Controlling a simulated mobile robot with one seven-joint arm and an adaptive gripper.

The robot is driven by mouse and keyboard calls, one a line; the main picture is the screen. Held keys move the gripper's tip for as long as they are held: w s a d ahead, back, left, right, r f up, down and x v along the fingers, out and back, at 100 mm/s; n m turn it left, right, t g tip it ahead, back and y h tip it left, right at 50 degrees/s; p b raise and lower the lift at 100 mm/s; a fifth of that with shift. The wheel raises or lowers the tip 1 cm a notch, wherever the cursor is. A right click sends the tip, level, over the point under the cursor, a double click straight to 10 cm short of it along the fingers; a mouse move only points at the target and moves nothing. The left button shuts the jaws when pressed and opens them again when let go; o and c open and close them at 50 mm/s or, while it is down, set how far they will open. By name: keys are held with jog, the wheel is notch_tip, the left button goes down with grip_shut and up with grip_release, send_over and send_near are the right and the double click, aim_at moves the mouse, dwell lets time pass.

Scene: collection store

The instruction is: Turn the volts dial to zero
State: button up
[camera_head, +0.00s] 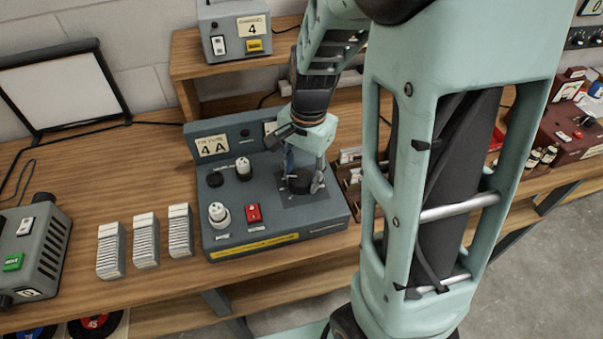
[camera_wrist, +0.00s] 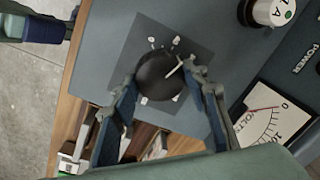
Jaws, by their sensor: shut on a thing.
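The volts dial is a round black knob (camera_wrist: 160,76) with a white pointer line, set on a dark square plate (camera_wrist: 192,47) in the wrist view. In the head view the knob (camera_head: 300,181) sits at the right of the grey fixture box (camera_head: 226,181). My gripper (camera_head: 302,183) reaches down from above with its fingers on either side of the knob. In the wrist view my gripper (camera_wrist: 163,83) is shut on the knob. A white volts meter (camera_wrist: 262,117) shows its red needle close to the 0 mark. Part of the knob's rim is hidden by the fingers.
The box also carries a red switch (camera_head: 253,213), a white knob (camera_head: 219,214) and another white knob (camera_head: 243,167). White card stacks (camera_head: 145,240) stand left of it. A grey unit with a green button (camera_head: 13,262) is further left. A grey charger box (camera_head: 235,30) stands on the shelf behind.

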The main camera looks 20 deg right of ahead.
aim_at(304, 174)
jog(key=n+b, duration=0.2)
jog(key=n, duration=0.4)
jog(key=shift+w, duration=0.1)
jog(key=n, duration=0.5)
jog(key=shift+n+g+b, duration=0.35)
jog(key=shift+n+g, duration=0.05)
jog(key=o, duration=1.2)
jog(key=shift+c, duration=0.2)
notch_tip(304, 174, up, 12)
jog(key=shift+d, duration=0.4)
jog(key=shift+w, duration=0.2)
